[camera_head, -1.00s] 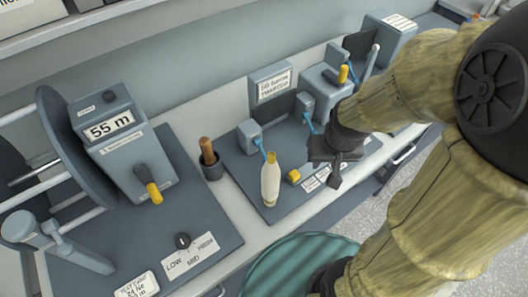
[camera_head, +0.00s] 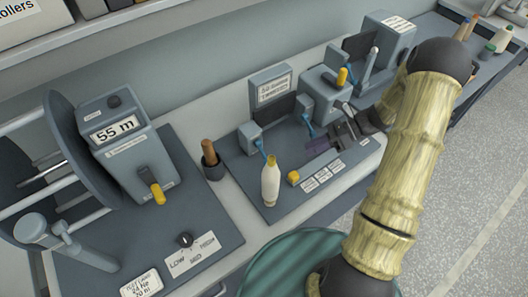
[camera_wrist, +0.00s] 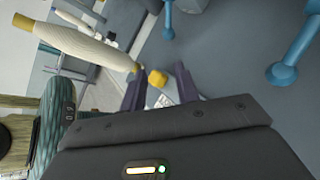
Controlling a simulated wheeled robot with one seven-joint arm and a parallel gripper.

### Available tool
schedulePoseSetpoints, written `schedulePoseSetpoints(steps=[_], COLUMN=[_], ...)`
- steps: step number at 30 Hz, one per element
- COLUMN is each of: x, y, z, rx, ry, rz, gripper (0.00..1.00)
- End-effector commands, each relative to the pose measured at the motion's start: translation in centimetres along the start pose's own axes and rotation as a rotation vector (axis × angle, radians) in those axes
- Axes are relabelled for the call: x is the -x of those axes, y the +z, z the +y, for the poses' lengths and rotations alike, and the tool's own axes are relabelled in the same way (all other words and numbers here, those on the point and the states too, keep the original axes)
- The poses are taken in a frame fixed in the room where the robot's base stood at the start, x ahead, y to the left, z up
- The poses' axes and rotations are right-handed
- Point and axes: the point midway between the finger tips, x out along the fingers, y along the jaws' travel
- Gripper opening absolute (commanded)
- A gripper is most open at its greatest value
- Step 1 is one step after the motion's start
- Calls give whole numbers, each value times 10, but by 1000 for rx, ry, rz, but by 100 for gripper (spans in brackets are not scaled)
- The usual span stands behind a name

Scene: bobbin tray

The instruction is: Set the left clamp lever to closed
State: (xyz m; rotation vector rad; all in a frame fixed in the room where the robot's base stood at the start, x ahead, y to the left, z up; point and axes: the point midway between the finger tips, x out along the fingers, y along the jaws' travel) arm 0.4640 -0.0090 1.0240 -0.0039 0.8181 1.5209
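The left clamp lever (camera_head: 262,148) is a thin blue lever with a rounded end, angling down from its grey block (camera_head: 250,136) behind the white bobbin (camera_head: 270,181). It also shows at the top of the wrist view (camera_wrist: 167,22). A similar right lever (camera_head: 308,124) stands closer to my gripper; it is large at the right of the wrist view (camera_wrist: 288,62). My gripper (camera_head: 318,147) is low over the tray's right part, fingers pointing left. In the wrist view its two fingers (camera_wrist: 160,88) are apart with nothing gripped. It touches neither lever as far as I can see.
A small yellow piece (camera_head: 293,178) lies on the dark tray (camera_head: 242,178) beside the bobbin; it shows beyond my fingertips in the wrist view. A yellow-handled crank (camera_head: 342,76) and tall lever (camera_head: 371,62) are behind my gripper.

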Motion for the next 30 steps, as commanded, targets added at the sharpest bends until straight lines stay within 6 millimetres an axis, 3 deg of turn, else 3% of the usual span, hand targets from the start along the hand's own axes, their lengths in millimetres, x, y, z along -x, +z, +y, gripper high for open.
schedulePoseSetpoints(steps=[6, 19, 23, 30], x=[11, 10, -1, -38], y=[-2, -1, 2, 11], z=[-25, -26, -26, -25], rx=[-195, -206, -206, -206], ry=[19, 22, 23, 24], rz=[-214, -226, -226, -224], gripper=[31, 31, 31, 31])
